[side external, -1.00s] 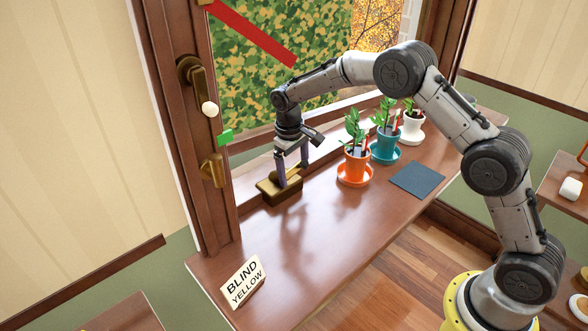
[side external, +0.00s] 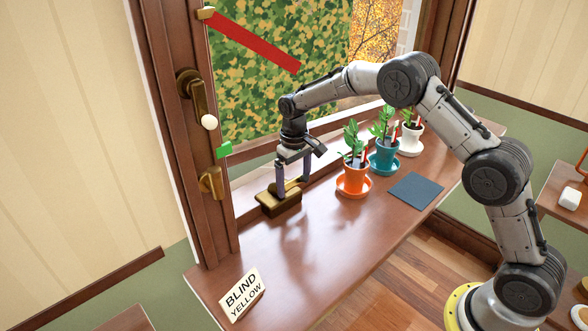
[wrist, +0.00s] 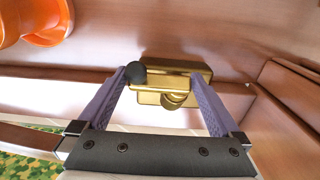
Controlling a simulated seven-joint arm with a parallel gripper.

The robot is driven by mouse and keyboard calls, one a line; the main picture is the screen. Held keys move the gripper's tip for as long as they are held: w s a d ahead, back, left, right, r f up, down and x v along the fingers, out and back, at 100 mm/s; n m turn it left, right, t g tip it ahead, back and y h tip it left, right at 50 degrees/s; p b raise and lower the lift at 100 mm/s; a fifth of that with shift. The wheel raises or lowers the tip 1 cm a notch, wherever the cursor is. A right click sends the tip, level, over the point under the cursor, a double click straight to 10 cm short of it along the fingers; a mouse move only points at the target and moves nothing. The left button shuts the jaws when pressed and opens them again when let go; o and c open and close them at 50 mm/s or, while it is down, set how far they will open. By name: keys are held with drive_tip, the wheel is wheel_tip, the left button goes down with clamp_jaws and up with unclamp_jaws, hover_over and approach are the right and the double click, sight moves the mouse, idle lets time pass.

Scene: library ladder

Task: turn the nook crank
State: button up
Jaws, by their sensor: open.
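The crank is a low brass block (side external: 279,203) on the wooden sill beside the window post. In the wrist view its brass body (wrist: 180,68) lies beyond my fingertips, with a round brass boss (wrist: 172,101) and a black knob (wrist: 136,73). My gripper (side external: 293,188) is open and points down over the crank. In the wrist view the open fingers (wrist: 160,78) stand either side of the brass parts. The black knob lies just inside the left finger's tip; I cannot tell whether they touch. In the side view the fingers partly hide the crank.
Potted plants in orange (side external: 352,180), teal (side external: 384,157) and white pots stand right of the gripper. A dark blue mat (side external: 416,190) and a sign reading "BLIND YELLOW" (side external: 241,296) lie on the sill. The post carries a brass handle with a white knob (side external: 208,122).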

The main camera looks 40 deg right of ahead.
wheel_tip(320, 180, up, 14)
drive_tip(key=shift+f, duration=0.2)
idle(0.5)
wheel_tip(320, 180, up, 10)
drive_tip(key=t, duration=0.2)
hover_over(294, 181)
drive_tip(key=s, duration=0.4)
drive_tip(key=s+r+t, duration=0.2)
drive_tip(key=s+r, duration=0.6)
drive_tip(key=s, duration=0.4)
drive_tip(key=s+f+t, duration=0.1)
drive_tip(key=s+f, duration=0.1)
drive_tip(key=s, duration=1.2)
drive_tip(key=s+f, duration=0.7)
drive_tip(key=f, duration=0.3)
drive_tip(key=shift+s+d+t, duration=0.2)
drive_tip(key=shift+s+t, duration=0.1)
